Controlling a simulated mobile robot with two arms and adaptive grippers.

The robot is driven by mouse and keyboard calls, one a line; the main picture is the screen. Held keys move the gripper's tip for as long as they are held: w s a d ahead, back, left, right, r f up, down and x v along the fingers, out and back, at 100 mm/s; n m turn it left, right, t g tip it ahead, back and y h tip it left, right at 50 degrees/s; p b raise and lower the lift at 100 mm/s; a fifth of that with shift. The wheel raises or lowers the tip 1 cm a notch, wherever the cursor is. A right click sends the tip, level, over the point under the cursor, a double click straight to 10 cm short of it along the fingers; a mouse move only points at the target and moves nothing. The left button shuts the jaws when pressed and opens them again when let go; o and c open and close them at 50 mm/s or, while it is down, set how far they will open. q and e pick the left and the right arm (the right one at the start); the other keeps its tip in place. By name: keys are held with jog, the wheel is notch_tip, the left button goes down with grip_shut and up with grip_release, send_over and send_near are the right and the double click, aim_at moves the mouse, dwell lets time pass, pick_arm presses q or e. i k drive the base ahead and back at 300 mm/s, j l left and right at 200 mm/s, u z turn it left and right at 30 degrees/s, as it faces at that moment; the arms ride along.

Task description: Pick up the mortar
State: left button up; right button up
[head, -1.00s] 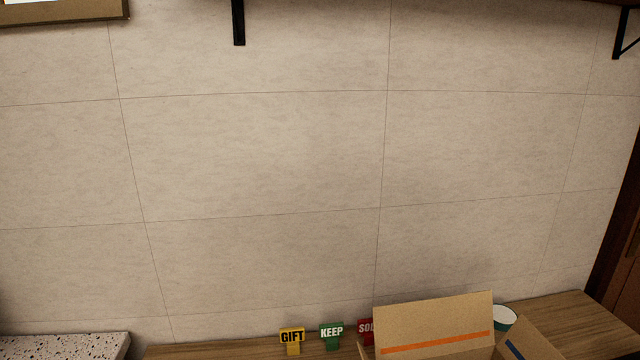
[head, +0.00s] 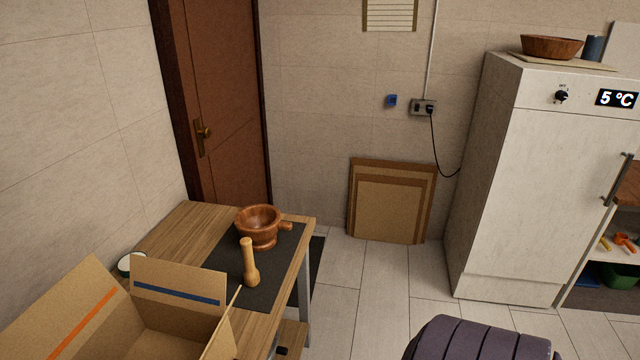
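The mortar (head: 259,228) is a reddish-brown wooden bowl with a short handle on its right side. It stands upright on a dark mat (head: 222,257) near the far right corner of the wooden table (head: 183,222). A light wooden pestle (head: 249,264) stands upright on the mat, nearer than the mortar and apart from it. Neither of my grippers shows in the head view.
An open cardboard box (head: 165,335) with raised flaps takes up the table's near end, beside a white-topped round container (head: 126,264). A purple padded seat (head: 480,342) is at the bottom right. A white fridge (head: 520,180) stands right; tiled floor (head: 375,275) lies between.

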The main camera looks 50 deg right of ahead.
aim_at(261, 223)
jog(key=l+z, duration=0.1)
jog(key=z, duration=0.3)
jog(key=l+z, duration=0.1)
jog(key=z, duration=0.3)
jog(key=l+z, duration=0.15)
jog(key=z, duration=0.25)
jog(key=i+l, duration=0.1)
jog(key=l, duration=0.15)
jog(key=i+l+u, duration=0.15)
jog(key=k+l, duration=0.05)
jog(key=l, duration=0.05)
